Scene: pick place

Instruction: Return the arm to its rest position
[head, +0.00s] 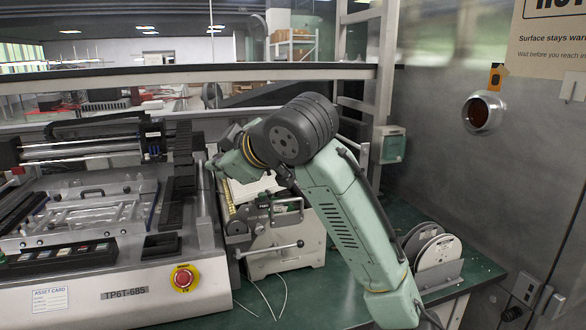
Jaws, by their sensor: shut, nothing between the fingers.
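My arm rises from the bottom right of the head view to a large dark joint, then bends left and away over the bench. Its far part is foreshortened behind that joint, beside the grey bench device (285,252). I cannot make out my gripper or its fingers; they are hidden or not shown. No held object shows.
A printing machine (215,283) with a red stop button (184,278) fills the left. A grey wall with a round metal fitting (484,112) bounds the right.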

